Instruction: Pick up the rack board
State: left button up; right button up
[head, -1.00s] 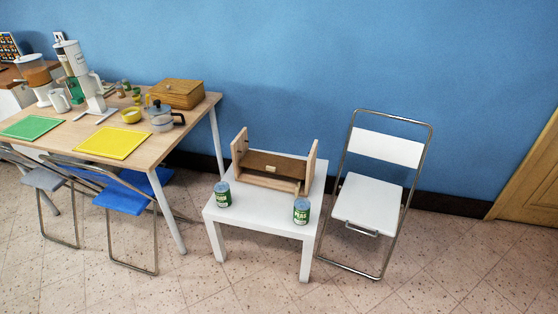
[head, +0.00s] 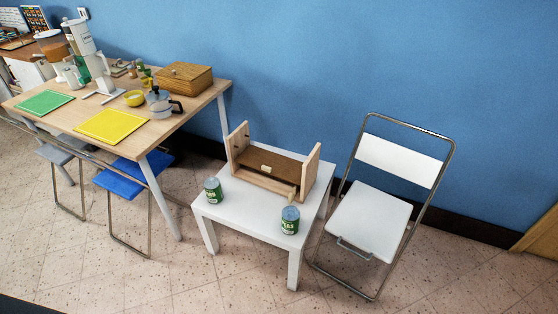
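A wooden rack (head: 272,176) with two upright side panels stands on a low white table (head: 252,217). A brown board (head: 285,166) with a small pale label lies between its side panels. A light wooden bar runs along the rack's front, lower edge. Two green cans with blue-grey tops stand in front of the rack, the left can (head: 213,191) near the table's left edge and the right can (head: 290,220) near its front corner. Neither of my grippers is in view.
A white folding chair (head: 373,214) stands right of the low table. At left, a larger wooden table (head: 160,131) holds a yellow board, a green board, a wooden box, a pot and kitchen appliances. A blue folding chair (head: 132,177) is by it. The floor in front is clear.

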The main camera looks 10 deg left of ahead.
aim_at(285, 169)
jog(key=i+l, duration=0.15)
jog(key=l, duration=0.15)
jog(key=i+l+u, duration=0.1)
jog(key=l, duration=0.2)
jog(key=i+l, duration=0.2)
jog(key=l, duration=0.15)
jog(key=i+l+u, duration=0.1)
jog(key=l, duration=0.2)
jog(key=i+l, duration=0.2)
jog(key=l+u, duration=0.05)
jog(key=l, duration=0.05)
